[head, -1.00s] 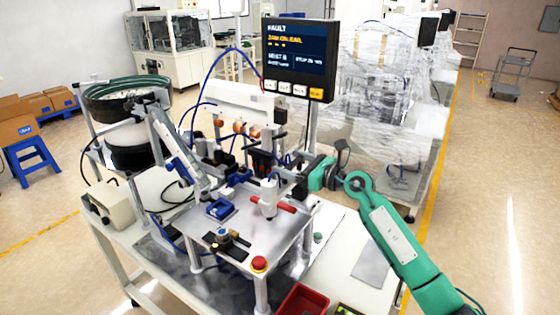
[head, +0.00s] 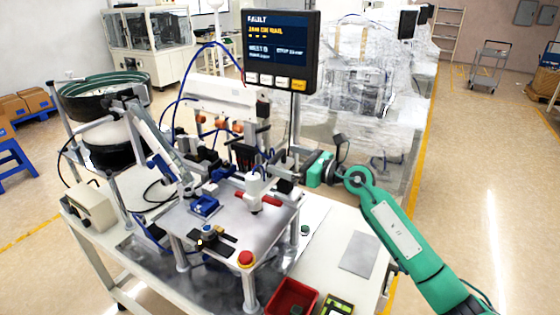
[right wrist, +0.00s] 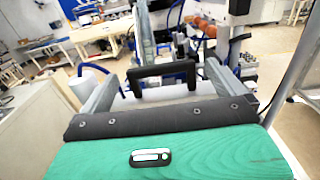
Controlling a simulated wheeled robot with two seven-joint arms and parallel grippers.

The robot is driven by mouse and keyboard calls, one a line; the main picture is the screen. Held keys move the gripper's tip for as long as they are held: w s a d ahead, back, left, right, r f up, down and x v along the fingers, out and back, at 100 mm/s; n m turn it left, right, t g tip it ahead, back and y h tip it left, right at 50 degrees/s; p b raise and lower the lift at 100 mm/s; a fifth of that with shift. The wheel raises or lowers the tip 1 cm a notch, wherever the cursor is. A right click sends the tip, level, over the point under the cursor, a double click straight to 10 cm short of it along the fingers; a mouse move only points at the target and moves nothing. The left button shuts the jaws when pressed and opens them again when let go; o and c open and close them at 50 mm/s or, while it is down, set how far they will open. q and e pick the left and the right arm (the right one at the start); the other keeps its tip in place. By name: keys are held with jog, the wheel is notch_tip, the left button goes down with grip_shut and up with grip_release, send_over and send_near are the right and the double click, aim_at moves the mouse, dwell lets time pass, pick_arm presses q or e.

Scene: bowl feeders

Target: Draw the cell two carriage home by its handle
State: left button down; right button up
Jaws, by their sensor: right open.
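The carriage handle (right wrist: 162,72) is a black U-shaped bar in the right wrist view, standing ahead of my right gripper between its two grey fingers. My right gripper (right wrist: 160,88) is open, with its fingers apart on either side of the handle. I cannot tell whether they touch it. In the head view my right gripper (head: 297,172) reaches in from the right at the rear right of the machine plate. The handle and carriage are too small and covered there to make out surely. My left gripper is not in view.
A fault screen (head: 280,50) stands above the machine. A bowl feeder (head: 105,95) is at left. A red stop button (head: 246,259) and red-handled fixture (head: 257,200) sit on the metal plate. A red bin (head: 291,297) is at the front. A grey pad (head: 358,253) lies at right.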

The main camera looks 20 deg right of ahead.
jog(key=b+v, duration=0.4)
jog(key=v, duration=0.7)
jog(key=shift+d, duration=0.1)
